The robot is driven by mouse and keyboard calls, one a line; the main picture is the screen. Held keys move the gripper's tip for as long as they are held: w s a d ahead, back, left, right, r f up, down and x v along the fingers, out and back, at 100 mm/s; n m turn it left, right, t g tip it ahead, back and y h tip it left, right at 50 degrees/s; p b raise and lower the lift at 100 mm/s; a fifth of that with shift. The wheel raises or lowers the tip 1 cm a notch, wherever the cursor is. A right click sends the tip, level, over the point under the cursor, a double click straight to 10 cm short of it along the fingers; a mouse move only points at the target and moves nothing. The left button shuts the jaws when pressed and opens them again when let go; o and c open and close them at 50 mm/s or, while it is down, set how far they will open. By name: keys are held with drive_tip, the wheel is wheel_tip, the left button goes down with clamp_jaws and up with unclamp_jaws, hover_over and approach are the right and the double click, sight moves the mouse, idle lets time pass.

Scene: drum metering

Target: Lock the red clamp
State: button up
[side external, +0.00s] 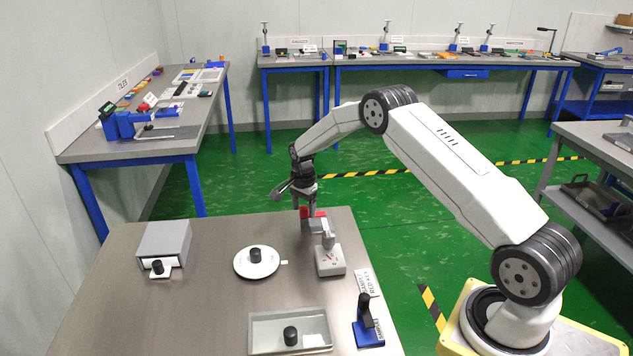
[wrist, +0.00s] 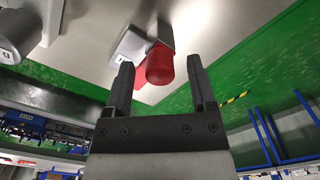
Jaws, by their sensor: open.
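The red clamp (side external: 320,213) stands near the far edge of the grey work table, with a red part on a grey body (side external: 317,226). In the wrist view its rounded red end (wrist: 160,65) shows large between my fingertips, with the grey body (wrist: 130,44) behind it. My gripper (side external: 305,208) points down at the clamp, close beside or around the red part. In the wrist view my gripper (wrist: 161,64) is open, one finger on each side of the red end. Gaps show beside both fingers, so I see no grip on it. The clamp's far side is hidden.
A pale block with a grey knob (side external: 329,262) stands just in front of the clamp. A white disc (side external: 243,269) with a black knob, a grey box (side external: 165,240), a shallow tray (side external: 262,347) and a blue stand (side external: 367,333) share the table. The table's middle left is clear.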

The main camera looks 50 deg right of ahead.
sight(303, 209)
drive_tip(key=shift+r, duration=3.8)
drive_tip(key=shift+s+a+r+n, duration=0.3)
drive_tip(key=shift+a+n, duration=0.1)
drive_tip(key=shift+a, duration=0.1)
drive_tip(key=s+a+r+n+t, duration=0.1)
drive_tip(key=s+a+r+n, duration=0.1)
drive_tip(key=s+a+n, duration=0.6)
drive_tip(key=s+a+r+n+t, duration=0.1)
drive_tip(key=s+a+n, duration=0.8)
drive_tip(key=s, duration=0.9)
drive_tip(key=shift+a+r+t, duration=0.3)
drive_tip(key=shift+a+r, duration=0.25)
drive_tip(key=shift+r, duration=0.35)
